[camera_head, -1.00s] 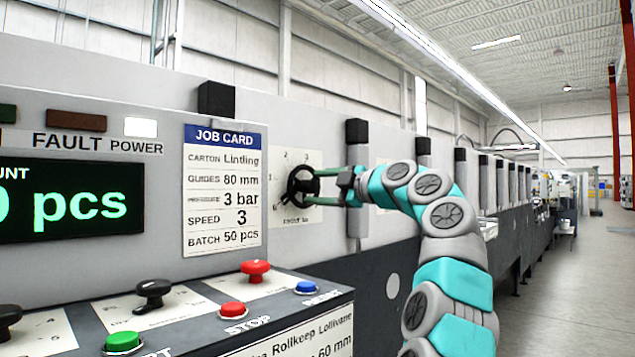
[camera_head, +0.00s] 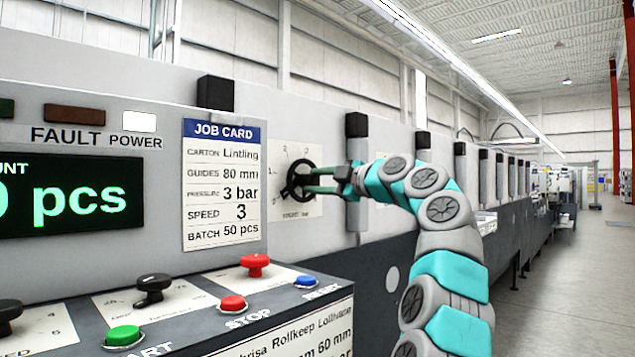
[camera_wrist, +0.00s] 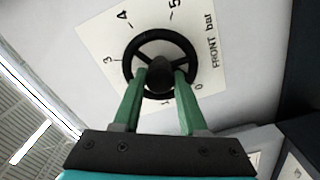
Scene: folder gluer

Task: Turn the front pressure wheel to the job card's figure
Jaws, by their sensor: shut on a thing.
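The front pressure wheel (camera_head: 300,181) is a black handwheel with spokes and a hub, on a white scale plate (camera_head: 313,208) on the grey machine wall. In the wrist view the wheel (camera_wrist: 133,56) sits by the figures 0, 1, 3, 4 and 5 and the words "FRONT bar" on the plate (camera_wrist: 103,42). My gripper (camera_wrist: 160,77) is shut on the wheel, its green fingers at either side of the hub. It also shows in the head view (camera_head: 308,181). The job card (camera_head: 222,185) reads pressure 3 bar.
Left of the wheel stands the control panel with a green counter display (camera_head: 70,195). Below are a black knob (camera_head: 153,288), a red knob (camera_head: 255,263) and green, red and blue buttons. Dark posts line the machine wall to the right. The aisle floor (camera_head: 590,270) is clear.

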